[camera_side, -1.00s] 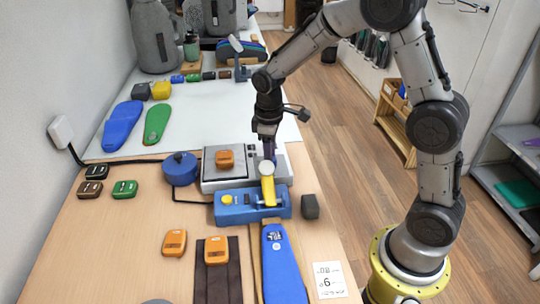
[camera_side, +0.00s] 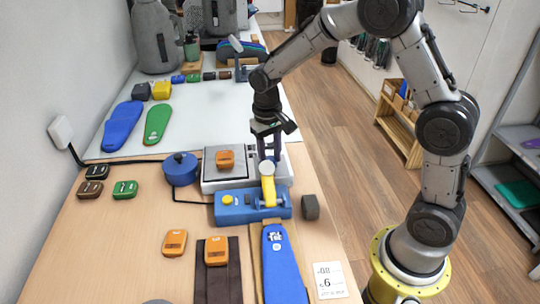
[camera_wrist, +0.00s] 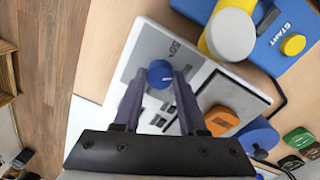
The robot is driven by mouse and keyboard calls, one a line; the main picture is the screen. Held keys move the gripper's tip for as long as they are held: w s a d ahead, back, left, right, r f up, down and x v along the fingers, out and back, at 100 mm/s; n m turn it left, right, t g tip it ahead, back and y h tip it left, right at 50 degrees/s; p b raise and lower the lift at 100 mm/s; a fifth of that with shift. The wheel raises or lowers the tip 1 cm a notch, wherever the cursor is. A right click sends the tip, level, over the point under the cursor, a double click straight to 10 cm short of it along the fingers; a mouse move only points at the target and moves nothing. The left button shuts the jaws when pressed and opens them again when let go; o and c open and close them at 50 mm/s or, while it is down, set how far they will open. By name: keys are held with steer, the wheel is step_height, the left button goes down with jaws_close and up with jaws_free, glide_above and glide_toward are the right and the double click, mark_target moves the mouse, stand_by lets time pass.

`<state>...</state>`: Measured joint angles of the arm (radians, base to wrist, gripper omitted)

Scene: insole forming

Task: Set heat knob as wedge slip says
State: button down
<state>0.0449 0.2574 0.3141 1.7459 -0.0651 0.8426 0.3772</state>
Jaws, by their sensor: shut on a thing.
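The heat knob (camera_wrist: 160,74) is a round blue dial with a pale pointer line, on the grey panel of the white hot plate unit (camera_wrist: 146,47). My gripper (camera_wrist: 158,78) has its two dark fingers on either side of the knob, shut on it. In the side view my gripper (camera_side: 269,156) points down at the right end of the hot plate unit (camera_side: 210,185), and its fingers hide the knob. Printed numbers beside the knob are partly legible.
An orange wedge (camera_side: 225,159) sits on the hot plate. A blue press with a yellow lever (camera_side: 235,213) stands in front of the unit, close to my gripper. A blue pot (camera_side: 181,169) stands left. A dark block (camera_side: 310,207) is right of the press.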

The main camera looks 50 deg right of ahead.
steer(key=shift+m, duration=0.4)
steer(key=shift+c, duration=2.3)
jaws_free()
step_height(320, 180, up, 14)
steer(key=shift+w+a, duration=0.15)
steer(key=shift+a, duration=0.2)
